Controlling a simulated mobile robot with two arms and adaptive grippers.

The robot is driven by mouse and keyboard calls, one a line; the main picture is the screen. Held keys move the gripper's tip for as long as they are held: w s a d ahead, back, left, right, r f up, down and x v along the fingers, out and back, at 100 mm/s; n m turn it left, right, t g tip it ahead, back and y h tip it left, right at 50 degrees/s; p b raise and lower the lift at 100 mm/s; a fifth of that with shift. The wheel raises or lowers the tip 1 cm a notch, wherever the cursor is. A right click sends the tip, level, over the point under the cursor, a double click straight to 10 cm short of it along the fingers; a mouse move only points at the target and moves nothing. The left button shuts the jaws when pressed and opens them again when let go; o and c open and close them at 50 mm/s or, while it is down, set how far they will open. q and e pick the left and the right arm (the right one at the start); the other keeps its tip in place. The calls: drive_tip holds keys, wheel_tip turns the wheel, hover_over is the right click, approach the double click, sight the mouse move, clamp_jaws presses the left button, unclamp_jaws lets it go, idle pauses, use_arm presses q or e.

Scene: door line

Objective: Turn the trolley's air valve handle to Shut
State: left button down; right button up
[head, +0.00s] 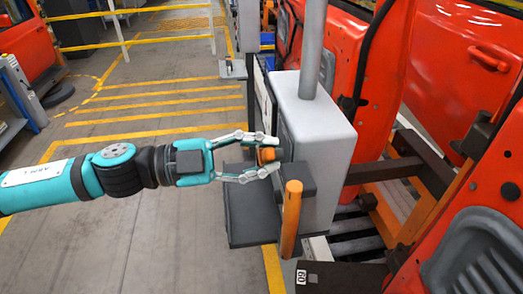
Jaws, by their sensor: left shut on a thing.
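The trolley (315,115) is a grey box-shaped cabinet with a pole on top and a dark shelf (245,212) low at its left side. A small orange handle (266,155) sits on the cabinet's left face. My left gripper (270,154) comes in from the left with its fingers around this orange handle, shut on it. The fingers partly hide it, and I cannot read any Shut marking. An upright orange cylindrical grip (291,215) stands in front of the cabinet, apart from the fingers. My right gripper is not in view.
Orange-red car doors (470,55) and bodies stand close on the right, on an orange and brown carrier frame (405,165). Yellow railings (130,27) run at the back left. The grey floor with yellow lines (150,110) is clear on the left.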

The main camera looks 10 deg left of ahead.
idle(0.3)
use_arm(q)
drive_tip(key=c, duration=1.2)
unclamp_jaws()
drive_tip(key=shift+o, duration=0.2)
drive_tip(key=shift+a, duration=0.1)
drive_tip(key=v, duration=1.1)
drive_tip(key=shift+s+a, duration=0.2)
drive_tip(key=shift+a, duration=0.15)
